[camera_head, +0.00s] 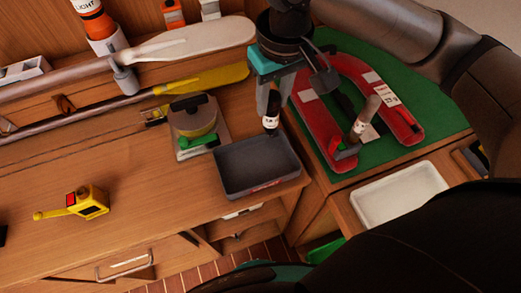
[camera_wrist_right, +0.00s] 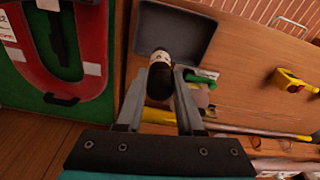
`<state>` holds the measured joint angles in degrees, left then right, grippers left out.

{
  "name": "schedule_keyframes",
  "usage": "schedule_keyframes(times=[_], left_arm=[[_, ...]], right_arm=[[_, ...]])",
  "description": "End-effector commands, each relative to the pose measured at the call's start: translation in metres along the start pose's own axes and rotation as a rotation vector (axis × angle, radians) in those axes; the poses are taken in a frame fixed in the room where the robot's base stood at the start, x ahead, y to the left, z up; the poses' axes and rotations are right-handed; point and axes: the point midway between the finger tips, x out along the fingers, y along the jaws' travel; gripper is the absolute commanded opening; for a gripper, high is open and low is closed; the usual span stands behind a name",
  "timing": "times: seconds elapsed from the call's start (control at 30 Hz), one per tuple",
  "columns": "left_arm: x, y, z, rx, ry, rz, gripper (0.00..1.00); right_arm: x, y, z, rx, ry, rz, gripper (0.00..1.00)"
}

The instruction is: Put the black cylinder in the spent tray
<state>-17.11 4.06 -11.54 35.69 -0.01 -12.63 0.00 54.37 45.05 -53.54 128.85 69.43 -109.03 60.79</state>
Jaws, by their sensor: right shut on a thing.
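The black cylinder (camera_head: 271,122) has a white label band and is held between the fingers of my right gripper (camera_head: 272,106). In the right wrist view the black cylinder (camera_wrist_right: 160,76) shows between the two fingers, its label end pointing toward the tray. The spent tray, a dark grey shallow tray (camera_head: 240,190), sits on the wooden bench and looks empty; its front carries small red lettering. The cylinder appears above the tray's back right edge; its exact height is unclear. The tray (camera_wrist_right: 195,40) also shows in the right wrist view. My left gripper is not in view.
A white tray (camera_head: 400,190) is at right. A yellow tool (camera_head: 92,203) lies left.

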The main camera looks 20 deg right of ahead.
Motion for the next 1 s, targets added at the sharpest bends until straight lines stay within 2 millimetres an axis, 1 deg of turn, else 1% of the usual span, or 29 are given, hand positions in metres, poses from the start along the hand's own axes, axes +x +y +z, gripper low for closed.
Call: schedule_keyframes(times=[0.03, 0.2, 0.3, 0.4, 0.57, 0.67, 0.73, 1.0], left_arm=[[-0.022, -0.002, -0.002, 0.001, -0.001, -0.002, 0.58], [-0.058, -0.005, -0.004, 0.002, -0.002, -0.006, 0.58], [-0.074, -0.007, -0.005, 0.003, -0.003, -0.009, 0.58], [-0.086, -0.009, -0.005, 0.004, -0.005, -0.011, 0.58], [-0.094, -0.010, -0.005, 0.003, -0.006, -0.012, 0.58], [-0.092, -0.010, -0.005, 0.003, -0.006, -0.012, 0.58], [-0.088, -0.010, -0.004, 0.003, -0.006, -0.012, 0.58], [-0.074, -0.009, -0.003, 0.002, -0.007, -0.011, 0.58]], right_arm=[[-0.020, -0.005, -0.003, -0.033, -0.001, -0.007, 0.00], [-0.048, -0.017, -0.009, -0.141, -0.001, -0.019, 0.00], [-0.062, -0.024, -0.011, -0.195, -0.001, -0.027, 0.00], [-0.070, -0.028, -0.013, -0.236, 0.001, -0.032, 0.00], [-0.076, -0.032, -0.014, -0.271, 0.000, -0.036, 0.00], [-0.067, -0.033, -0.013, -0.276, -0.002, -0.036, 0.00], [-0.053, -0.033, -0.011, -0.277, -0.005, -0.036, 0.00], [0.020, -0.032, -0.001, -0.276, -0.005, -0.034, 0.00]])
